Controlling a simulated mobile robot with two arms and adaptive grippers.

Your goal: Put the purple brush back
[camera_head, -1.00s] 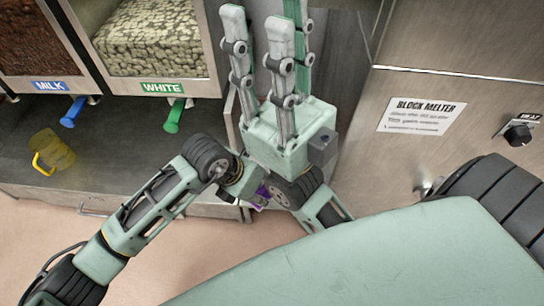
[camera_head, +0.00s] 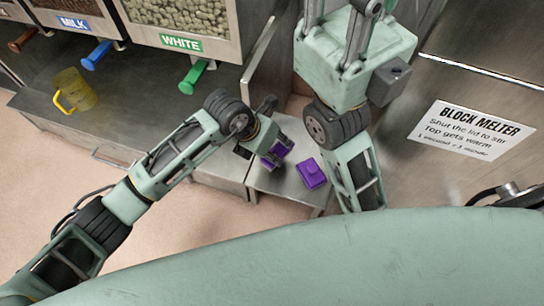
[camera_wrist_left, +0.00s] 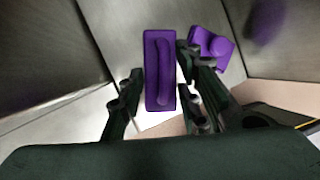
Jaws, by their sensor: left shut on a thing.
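The purple brush (camera_wrist_left: 160,70), an oblong block with a raised grip along its top, is between the fingers of my left gripper (camera_wrist_left: 158,88) in the left wrist view. In the head view my left gripper (camera_head: 276,146) is shut on the brush (camera_head: 275,158), which is partly hidden by the fingers. I cannot tell whether the brush touches the steel surface below.
A second purple piece with a round knob (camera_head: 312,173) lies on the steel shelf (camera_head: 268,183) right of the brush; it also shows in the wrist view (camera_wrist_left: 212,47). A yellow jug (camera_head: 75,90) stands on the counter at left. The block melter (camera_head: 460,90) is at right.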

